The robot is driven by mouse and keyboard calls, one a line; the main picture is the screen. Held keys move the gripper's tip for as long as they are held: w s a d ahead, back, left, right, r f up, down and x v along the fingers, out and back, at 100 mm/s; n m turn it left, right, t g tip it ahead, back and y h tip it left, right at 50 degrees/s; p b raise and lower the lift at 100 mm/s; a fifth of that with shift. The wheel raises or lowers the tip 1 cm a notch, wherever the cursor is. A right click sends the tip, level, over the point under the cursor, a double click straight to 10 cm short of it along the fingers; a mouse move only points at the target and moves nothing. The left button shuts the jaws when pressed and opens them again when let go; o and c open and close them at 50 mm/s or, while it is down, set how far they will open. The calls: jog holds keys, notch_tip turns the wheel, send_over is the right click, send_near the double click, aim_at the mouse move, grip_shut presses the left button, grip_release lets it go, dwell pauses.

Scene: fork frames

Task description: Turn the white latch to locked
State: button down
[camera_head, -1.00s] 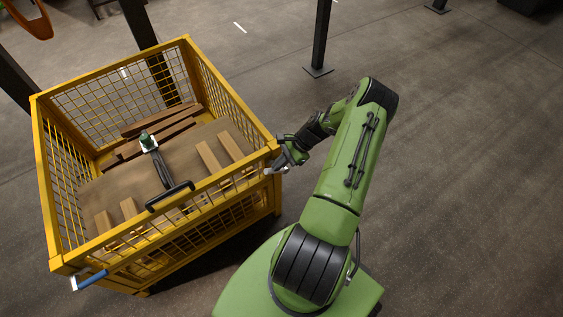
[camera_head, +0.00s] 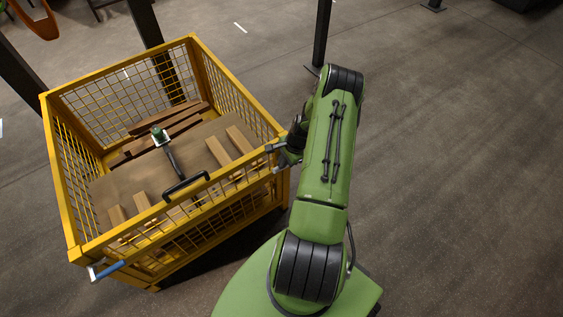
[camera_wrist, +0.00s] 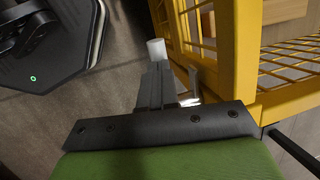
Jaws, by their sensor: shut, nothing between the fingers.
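The white latch (camera_wrist: 157,49) is on the outside of the yellow cage at its front right corner. Its pale end shows in the wrist view just beyond my fingertips, and a light metal piece (camera_wrist: 190,84) shows beside the fingers, against the cage post. My gripper (camera_wrist: 156,72) is shut and empty, close beside the latch; I cannot tell whether it touches it. In the head view my arm hides most of my gripper (camera_head: 286,152), and only a small grey part of the latch area shows there. The latch's exact angle is unclear.
A dark post (camera_head: 321,35) stands behind. The floor to the right is clear.

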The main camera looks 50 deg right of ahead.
jog(key=shift+a+f, duration=0.4)
jog(key=shift+f, duration=0.05)
jog(key=shift+a+f, duration=0.1)
jog(key=shift+a, duration=0.05)
dwell(0.3)
jog(key=a+p+v, duration=0.1)
jog(key=p+v, duration=0.1)
jog(key=v, duration=0.5)
jog(key=w+a+p+v, duration=0.1)
jog(key=p+v, duration=0.2)
jog(key=v, duration=0.4)
jog(key=shift+a+r, duration=0.35)
jog(key=shift+a, duration=0.1)
